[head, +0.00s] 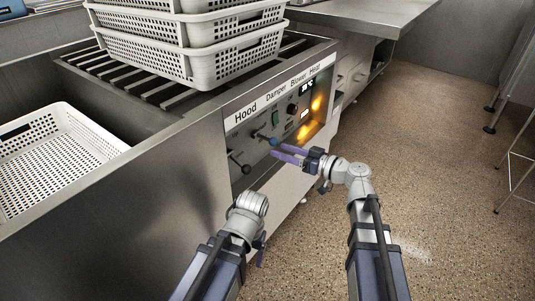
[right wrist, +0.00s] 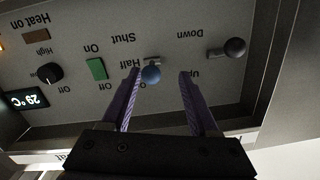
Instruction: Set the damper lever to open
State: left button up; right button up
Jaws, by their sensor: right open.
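The damper lever has a blue knob (head: 274,141) and stands out from the grey control panel (head: 240,138) under the "Damper" label. My right gripper (head: 274,149) is open at the lever. In the right wrist view, which shows the panel upside down, the blue knob (right wrist: 151,75) is between the two purple fingers, closer to the left one. I cannot tell whether that finger touches it. The lever is near the "Half" mark, with "Shut" beside it; no "Open" mark is readable. My left gripper (head: 262,252) is mostly hidden behind its arm; its fingers cannot be made out.
A hood lever with a black knob (head: 246,169) is beside the damper lever; it also shows in the right wrist view (right wrist: 235,47). A green switch (right wrist: 96,69) and a black dial (right wrist: 49,74) are nearby. Stacked baskets (head: 190,68) stand above the panel.

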aim_at(267, 139)
jog(key=shift+t, duration=0.5)
jog(key=shift+w+d+r+x, duration=0.1)
jog(key=shift+w+r+x, duration=0.05)
jog(key=shift+x, duration=1.1)
jog(key=shift+w+d+r+x, duration=0.15)
jog(key=shift+w+x, duration=0.05)
jog(key=shift+x, duration=1)
jog(key=shift+w+d+r+x, duration=0.1)
jog(key=shift+w+r+x, duration=0.05)
jog(key=shift+x, duration=1.1)
jog(key=shift+c, duration=0.4)
grip_shut()
